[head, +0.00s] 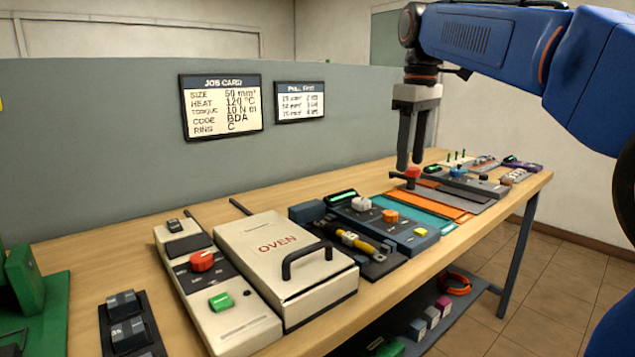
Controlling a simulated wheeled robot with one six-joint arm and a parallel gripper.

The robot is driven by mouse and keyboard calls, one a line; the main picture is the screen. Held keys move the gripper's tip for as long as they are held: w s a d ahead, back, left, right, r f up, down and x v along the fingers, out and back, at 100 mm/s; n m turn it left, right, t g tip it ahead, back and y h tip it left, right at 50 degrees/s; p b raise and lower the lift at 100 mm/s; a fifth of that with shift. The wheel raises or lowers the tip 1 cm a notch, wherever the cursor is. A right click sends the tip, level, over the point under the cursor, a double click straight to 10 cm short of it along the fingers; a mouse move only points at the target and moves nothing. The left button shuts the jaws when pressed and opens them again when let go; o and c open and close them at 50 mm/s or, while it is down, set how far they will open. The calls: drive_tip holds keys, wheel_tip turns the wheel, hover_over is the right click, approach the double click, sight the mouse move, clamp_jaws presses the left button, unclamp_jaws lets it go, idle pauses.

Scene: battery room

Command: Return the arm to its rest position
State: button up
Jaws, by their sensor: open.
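My gripper (410,168) hangs from my blue arm (480,38) at the upper right of the head view. Its fingers point down over the right part of the workbench, near a red knob (412,172). The jaws are open and I see nothing held between them. I cannot tell whether a fingertip touches the red knob, as one overlaps the other in this view. The arm reaches in from the right edge, above the bench.
The wooden workbench (330,187) carries a beige oven (270,240) with a black handle, a control box (215,305) with red knob and green button, and several panels and tools. A grey partition (110,150) with a job card (221,105) stands behind. Floor (540,270) shows at right.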

drive_tip(key=s+d+f+m+t, duration=0.2)
drive_tip(key=s+f+m, duration=0.2)
drive_tip(key=s+f, duration=1)
drive_tip(key=s+d+f+m+t, duration=0.2)
drive_tip(key=s+d+f+m, duration=0.1)
drive_tip(key=s+f, duration=1.1)
wheel_tip(320, 180, down, 4)
drive_tip(key=shift+d+m, duration=0.2)
drive_tip(key=shift+m, duration=0.6)
